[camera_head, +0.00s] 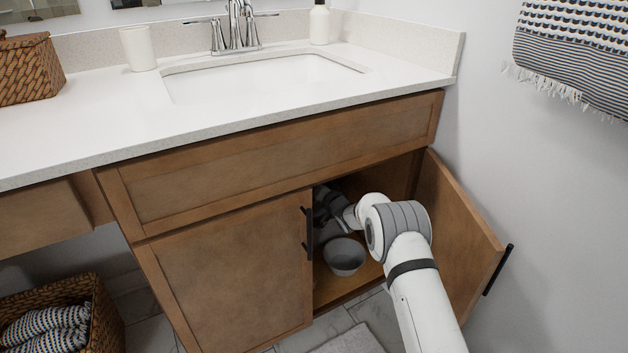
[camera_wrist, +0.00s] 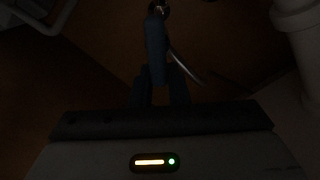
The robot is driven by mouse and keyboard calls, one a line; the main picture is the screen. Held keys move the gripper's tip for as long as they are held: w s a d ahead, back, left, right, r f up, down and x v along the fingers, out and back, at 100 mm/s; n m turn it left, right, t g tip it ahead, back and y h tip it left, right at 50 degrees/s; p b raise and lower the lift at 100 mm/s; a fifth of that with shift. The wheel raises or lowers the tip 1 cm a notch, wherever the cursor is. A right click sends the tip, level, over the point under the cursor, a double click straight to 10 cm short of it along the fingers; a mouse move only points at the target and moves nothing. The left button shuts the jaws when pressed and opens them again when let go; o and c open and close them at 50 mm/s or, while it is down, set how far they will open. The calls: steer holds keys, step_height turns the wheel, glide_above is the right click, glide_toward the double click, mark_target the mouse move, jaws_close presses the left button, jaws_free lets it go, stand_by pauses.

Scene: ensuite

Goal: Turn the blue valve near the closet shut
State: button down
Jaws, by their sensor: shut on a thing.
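In the wrist view, the blue valve handle (camera_wrist: 156,50) is a narrow upright bar in the dim cabinet, with a small metal fitting (camera_wrist: 158,8) at its far end. My gripper (camera_wrist: 159,88) has its two dark fingers closed around the handle's near end. In the head view, my arm reaches through the open right door of the sink cabinet. The light is too low to tell how far the handle is turned.
A grey bowl (camera_head: 344,256) stands on the cabinet floor below my arm. The right door (camera_head: 458,240) is open and the left door (camera_head: 228,275) is closed. In the wrist view, a pale pipe (camera_wrist: 296,40) stands at the right and a thin hose (camera_wrist: 185,67) curves beside the valve.

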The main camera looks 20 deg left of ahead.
steer(key=m, duration=0.3)
steer(key=m+p, duration=0.1)
steer(key=shift+w+d+f+m, duration=0.15)
steer(key=shift+w+f+m, duration=0.1)
steer(key=shift+f+m, duration=0.05)
steer(key=m, duration=0.2)
steer(key=f+m, duration=0.1)
steer(key=m, duration=0.2)
steer(key=shift+w+f, duration=0.1)
steer(key=shift+f, duration=0.1)
steer(key=shift+m, duration=0.4)
steer(key=c, duration=1.4)
jaws_free()
steer(key=shift+d+f, duration=0.15)
steer(key=p+v, duration=0.3)
steer(key=v, duration=0.4)
steer(key=shift+d, duration=0.25)
